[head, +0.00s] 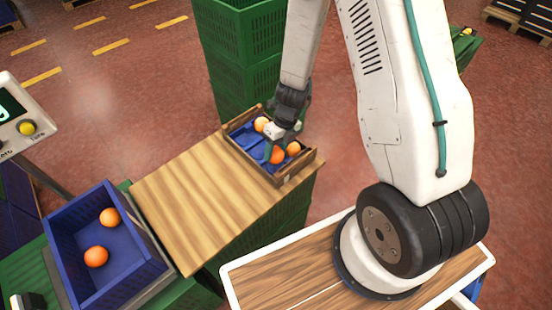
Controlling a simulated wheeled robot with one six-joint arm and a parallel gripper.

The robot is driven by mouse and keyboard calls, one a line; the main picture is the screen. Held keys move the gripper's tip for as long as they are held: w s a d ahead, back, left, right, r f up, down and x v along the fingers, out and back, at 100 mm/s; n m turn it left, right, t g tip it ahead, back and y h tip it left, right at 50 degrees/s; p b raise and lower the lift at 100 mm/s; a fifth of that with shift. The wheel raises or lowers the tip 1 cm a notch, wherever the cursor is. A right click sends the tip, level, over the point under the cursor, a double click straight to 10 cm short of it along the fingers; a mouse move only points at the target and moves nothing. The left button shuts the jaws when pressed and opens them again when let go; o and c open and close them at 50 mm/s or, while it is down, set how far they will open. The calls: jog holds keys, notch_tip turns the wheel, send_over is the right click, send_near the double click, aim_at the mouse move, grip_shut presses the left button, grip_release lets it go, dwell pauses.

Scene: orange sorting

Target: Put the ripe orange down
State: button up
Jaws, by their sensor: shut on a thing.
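My gripper (272,153) is low over a wooden tray (309,163) with a blue lining. It is shut on a deep orange fruit, the ripe orange (278,156), near the front of the tray. I cannot tell whether this orange touches the tray floor. A blue crate (62,222) at the lower left holds two oranges, one farther back (109,218) and one nearer (96,256).
The tray stands at the right end of a bare wooden board (190,205) between it and the blue crate. Green crates (240,60) are stacked high behind the tray. A control panel (20,118) stands at the left edge. My arm hides part of the right side.

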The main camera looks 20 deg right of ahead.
aim_at(276, 158)
jog(key=shift+f, duration=2.2)
jog(key=o, duration=0.7)
jog(key=shift+f, duration=0.1)
